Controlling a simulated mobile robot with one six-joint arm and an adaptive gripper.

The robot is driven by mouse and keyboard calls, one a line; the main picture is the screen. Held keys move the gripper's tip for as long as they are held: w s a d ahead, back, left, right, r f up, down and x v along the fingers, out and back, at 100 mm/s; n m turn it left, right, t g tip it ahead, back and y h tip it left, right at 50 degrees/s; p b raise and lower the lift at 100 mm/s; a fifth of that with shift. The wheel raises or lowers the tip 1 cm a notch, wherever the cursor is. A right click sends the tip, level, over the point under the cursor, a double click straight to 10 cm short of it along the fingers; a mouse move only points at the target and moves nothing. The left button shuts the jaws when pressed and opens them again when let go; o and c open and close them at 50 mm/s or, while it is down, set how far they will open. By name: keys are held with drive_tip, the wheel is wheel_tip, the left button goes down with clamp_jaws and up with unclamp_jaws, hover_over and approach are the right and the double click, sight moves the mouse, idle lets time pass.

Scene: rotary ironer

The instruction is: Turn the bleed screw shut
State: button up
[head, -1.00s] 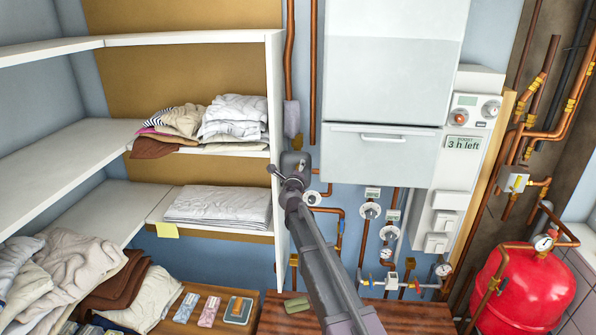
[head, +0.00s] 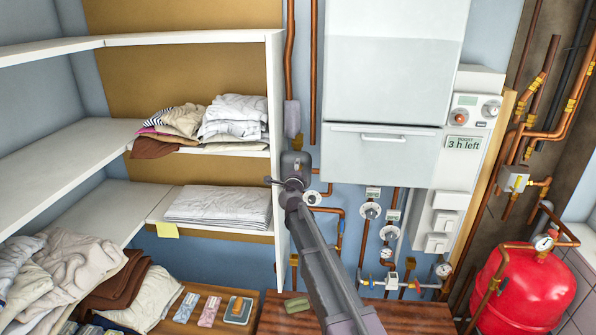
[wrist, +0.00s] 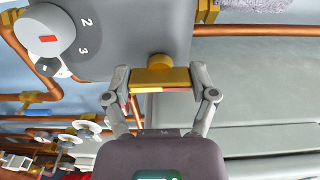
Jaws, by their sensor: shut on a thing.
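The bleed screw, a brass piece with a wide flat head (wrist: 160,78), sits on the edge of a grey pump body (wrist: 125,35) in the wrist view. My gripper (wrist: 160,88) is shut on its head, one finger at each side. The pump carries a pale dial (wrist: 48,38) with a red mark and the numbers 2 and 3. In the head view my gripper (head: 292,184) is at the pump (head: 294,160), by the shelf's side panel. There the wrist hides the screw. How far the screw is turned cannot be told.
White shelves (head: 205,185) with folded linen stand close left of the gripper. A white boiler (head: 385,90) hangs to the right, with copper pipes and gauges (head: 370,210) below it. A red tank (head: 525,290) stands at the far right.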

drive_tip(key=o, duration=1)
drive_tip(key=shift+o, duration=0.2)
drive_tip(key=s, duration=1.2)
drive_tip(key=shift+a, duration=0.2)
